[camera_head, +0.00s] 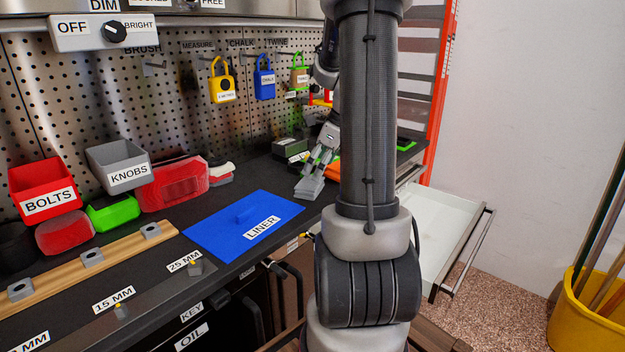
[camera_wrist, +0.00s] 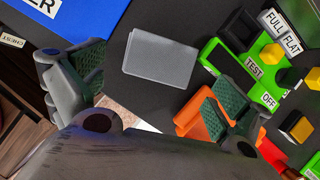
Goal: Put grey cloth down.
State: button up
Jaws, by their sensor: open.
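The grey cloth (camera_wrist: 160,58) is a flat, folded-looking grey rectangle on the dark bench top in the wrist view. It lies just past and between the fingers of my gripper (camera_wrist: 155,76), with dark bench showing between it and each finger. My gripper is open, its green-padded fingers wide apart, with nothing gripped between them. In the head view my gripper (camera_head: 314,168) is low over the bench, right of the blue liner.
The blue liner (camera_head: 243,222) lies flat to the left. A green test panel (camera_wrist: 250,75) with switches and an orange item (camera_wrist: 190,117) are close to my right finger in the wrist view. An open white drawer (camera_head: 440,222) juts out below the bench at right.

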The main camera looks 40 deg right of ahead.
jog(key=s+a+r+n, duration=0.4)
jog(key=a+r+n, duration=0.15)
jog(key=r, duration=0.35)
jog(key=s+a+r+n+h, duration=0.1)
jog(key=s+a+n, duration=1.1)
jog(key=n, duration=1.2)
jog(key=shift+s+a+r+h, duration=0.15)
jog(key=shift+s+r+h, duration=0.15)
jog(key=shift+h, duration=0.3)
